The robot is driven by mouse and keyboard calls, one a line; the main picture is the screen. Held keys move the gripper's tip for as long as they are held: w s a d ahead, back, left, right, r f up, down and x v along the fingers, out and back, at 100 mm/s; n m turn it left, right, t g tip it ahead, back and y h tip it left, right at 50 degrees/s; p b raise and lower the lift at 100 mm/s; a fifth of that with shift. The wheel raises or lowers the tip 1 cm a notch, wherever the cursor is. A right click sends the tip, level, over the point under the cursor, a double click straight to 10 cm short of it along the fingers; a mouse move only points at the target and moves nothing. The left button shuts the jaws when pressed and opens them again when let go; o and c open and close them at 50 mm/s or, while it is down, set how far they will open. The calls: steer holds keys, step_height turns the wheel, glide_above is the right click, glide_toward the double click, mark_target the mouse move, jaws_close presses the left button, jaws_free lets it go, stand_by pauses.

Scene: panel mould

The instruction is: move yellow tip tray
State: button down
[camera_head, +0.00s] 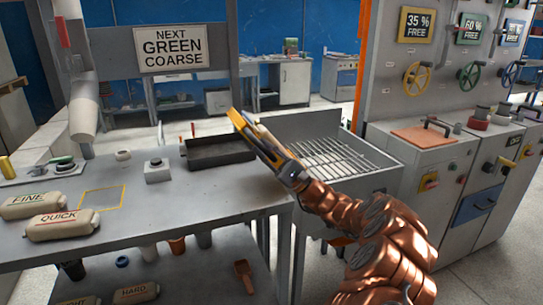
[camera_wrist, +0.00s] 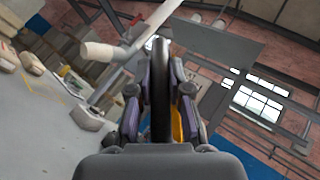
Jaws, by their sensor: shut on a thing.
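My gripper (camera_head: 262,142) is at the right end of the workbench, above its surface. A narrow yellow piece (camera_head: 240,122) shows at its fingertips, seen nearly edge-on; I take it for the yellow tip tray. In the wrist view the fingers (camera_wrist: 160,100) are closed on a dark upright bar (camera_wrist: 160,75), and a bit of yellow (camera_wrist: 177,124) shows behind the right finger. Most of the held thing is hidden by the fingers. A dark shallow tray (camera_head: 205,158) lies on the bench just left of my gripper; whether they touch is unclear.
A grated metal bin (camera_head: 345,162) stands right of the bench (camera_head: 170,205). Bags marked FINE (camera_head: 33,205) and QUICK (camera_head: 62,225) lie at left, near a yellow outlined square (camera_head: 102,197). A sign reads NEXT GREEN COARSE (camera_head: 172,48).

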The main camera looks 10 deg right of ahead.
steer(key=shift+d+r, duration=0.1)
steer(key=shift+r, duration=0.2)
steer(key=shift+d+r+t, duration=0.1)
steer(key=shift+d+t, duration=0.05)
steer(key=shift+t, duration=0.15)
steer(key=c, duration=1.4)
jaws_free()
steer(key=shift+o, duration=0.2)
steer(key=shift+d+f, duration=0.35)
steer(key=shift+f, duration=0.15)
steer(key=v, duration=0.6)
steer(key=shift+s, duration=0.15)
steer(key=shift+d+f, duration=0.1)
steer(key=shift+d, duration=0.05)
